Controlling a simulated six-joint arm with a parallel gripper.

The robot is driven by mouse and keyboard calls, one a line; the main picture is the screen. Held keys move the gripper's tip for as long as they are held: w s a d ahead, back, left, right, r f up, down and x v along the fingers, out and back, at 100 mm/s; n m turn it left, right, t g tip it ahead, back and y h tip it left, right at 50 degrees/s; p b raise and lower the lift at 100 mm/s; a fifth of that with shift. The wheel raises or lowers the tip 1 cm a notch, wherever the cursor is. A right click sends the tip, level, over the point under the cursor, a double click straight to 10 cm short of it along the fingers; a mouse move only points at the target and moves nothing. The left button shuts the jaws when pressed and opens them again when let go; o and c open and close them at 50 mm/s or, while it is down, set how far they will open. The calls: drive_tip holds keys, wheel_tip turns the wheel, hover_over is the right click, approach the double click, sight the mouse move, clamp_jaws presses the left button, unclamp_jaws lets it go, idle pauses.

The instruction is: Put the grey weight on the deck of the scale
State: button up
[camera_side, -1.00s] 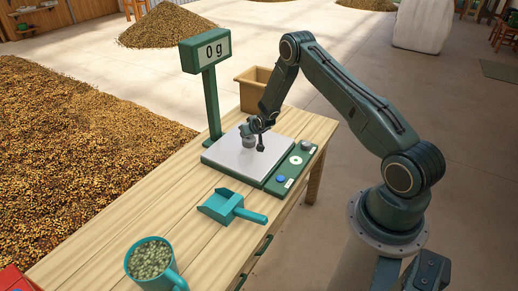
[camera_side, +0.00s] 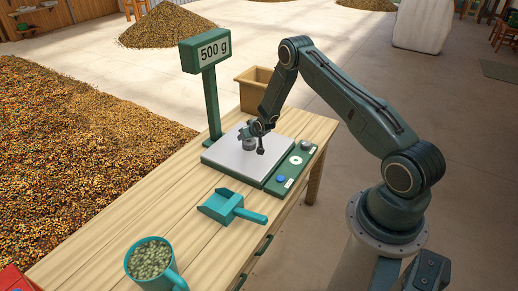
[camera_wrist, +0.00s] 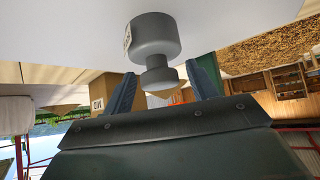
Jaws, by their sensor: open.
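The grey weight (camera_wrist: 153,40) stands on the pale deck of the scale (camera_side: 226,158), with its knob toward my gripper in the wrist view. In the side view the weight (camera_side: 249,146) is small and partly covered by my gripper (camera_side: 255,135). In the wrist view my gripper's two blue-grey fingers (camera_wrist: 163,82) are spread apart on either side of the knob, with gaps between. The scale's display (camera_side: 213,50) reads 500 g.
A teal scoop (camera_side: 221,205) lies in front of the scale on the wooden table (camera_side: 150,215). A teal mug of green beans (camera_side: 150,262) stands at the near left. A tan box (camera_side: 252,88) is behind the scale, and the display post (camera_side: 212,105) rises at its back left.

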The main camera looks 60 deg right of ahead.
drive_tip(key=shift+r, duration=0.15)
drive_tip(key=v, duration=1.2)
idle(0.7)
drive_tip(key=s+a+r+n+y, duration=0.1)
drive_tip(key=s+a+r, duration=0.1)
drive_tip(key=a+r, duration=0.45)
drive_tip(key=s+a+r+n+y, duration=0.1)
drive_tip(key=s+a+r, duration=0.15)
drive_tip(key=r, duration=0.65)
drive_tip(key=s+a+r, duration=0.1)
drive_tip(key=a+r, duration=0.4)
drive_tip(key=r, duration=0.3)
drive_tip(key=s+a+r+n+y, duration=0.1)
drive_tip(key=s+a+r, duration=0.2)
drive_tip(key=s, duration=0.5)
drive_tip(key=s+a+r+n+g+y, duration=0.1)
drive_tip(key=s+a+r, duration=0.2)
drive_tip(key=s, duration=0.5)
drive_tip(key=s+a+r+n+g, duration=0.1)
drive_tip(key=s+a+r+n, duration=0.1)
drive_tip(key=s+a, duration=0.3)
drive_tip(key=shift+s+a+r+y, duration=0.25)
drive_tip(key=shift+s+r+y, duration=0.15)
drive_tip(key=shift+s, duration=1.55)
